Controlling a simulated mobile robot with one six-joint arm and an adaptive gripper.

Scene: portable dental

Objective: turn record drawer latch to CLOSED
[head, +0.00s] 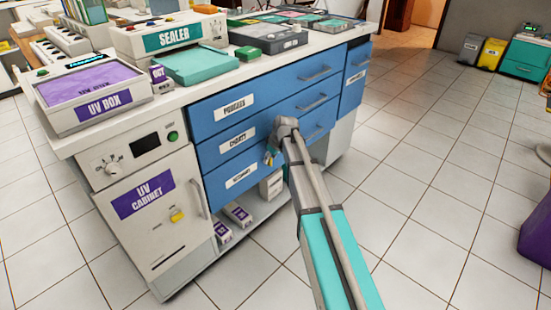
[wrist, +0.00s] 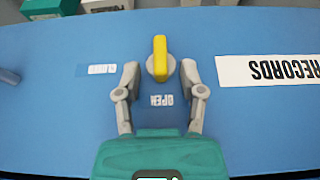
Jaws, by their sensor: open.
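The record drawer latch (wrist: 160,58) is a yellow bar on a round grey base, on a blue drawer front. The bar stands vertical in the wrist view, in line with the small OPEN label (wrist: 162,100) below it. A second small label (wrist: 102,69), too blurred to read surely, lies left of it. An upside-down RECORDS label (wrist: 270,70) is at right. My gripper (wrist: 160,72) is open, with one finger on each side of the latch and gaps between. In the head view, my gripper (head: 271,155) is at the blue drawers, and the latch is not clearly visible.
Blue drawers (head: 222,146) with grey handles fill the counter front. The UV cabinet (head: 150,200) stands at left. The white countertop holds the UV box (head: 95,98) and sealer (head: 170,38). Boxes (head: 238,214) sit on a low shelf.

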